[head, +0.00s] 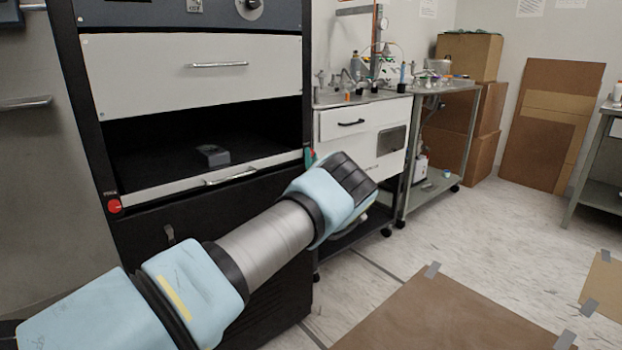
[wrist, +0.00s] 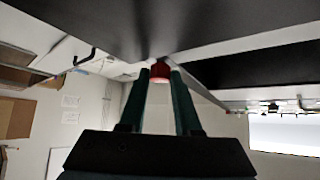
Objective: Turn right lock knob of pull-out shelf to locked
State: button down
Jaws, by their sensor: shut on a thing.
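The pull-out shelf (head: 150,192) is a pale-fronted strip with a bar handle, low in the dark rack's opening. Its left red lock knob (head: 114,206) shows at the left end of the front. The right lock knob (wrist: 160,70) is red and sits between the fingertips of my gripper (wrist: 161,76) in the wrist view. The dark green fingers touch it from both sides, so my gripper is shut on it. In the head view only a bit of green finger shows at the rack's right post; my arm hides most of the gripper, and the knob cannot be made out.
A small grey block (head: 212,155) lies inside the opening. A pale drawer front (head: 190,75) is above it. A white cabinet (head: 365,135) and a metal cart (head: 445,180) with lab items stand to the right. Brown sheets (head: 440,310) are taped to the otherwise open floor.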

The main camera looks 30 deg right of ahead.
jog(key=n+y+b, duration=0.5)
jog(key=n+b, duration=0.1)
jog(key=b, duration=0.1)
jog(key=d+n+t+y+b, duration=0.1)
jog(key=n+y+b, duration=0.5)
jog(key=n+b, duration=0.1)
jog(key=d+n+t+y+b, duration=0.1)
jog(key=n+y+b, duration=0.5)
jog(key=b, duration=0.2)
jog(key=shift+f+n, duration=0.2)
jog(key=shift+n, duration=0.1)
jog(key=shift+a+r+n+g+y+b, duration=0.15)
jog(key=shift+a+n+g+y+b, duration=0.2)
jog(key=shift+n+y, duration=0.4)
jog(key=c, duration=0.9)
grip_release()
jog(key=p+v, duration=0.2)
jog(key=v, duration=0.8)
jog(key=shift+s+f, duration=0.2)
jog(key=shift+f, duration=0.15)
jog(key=shift+d, duration=0.15)
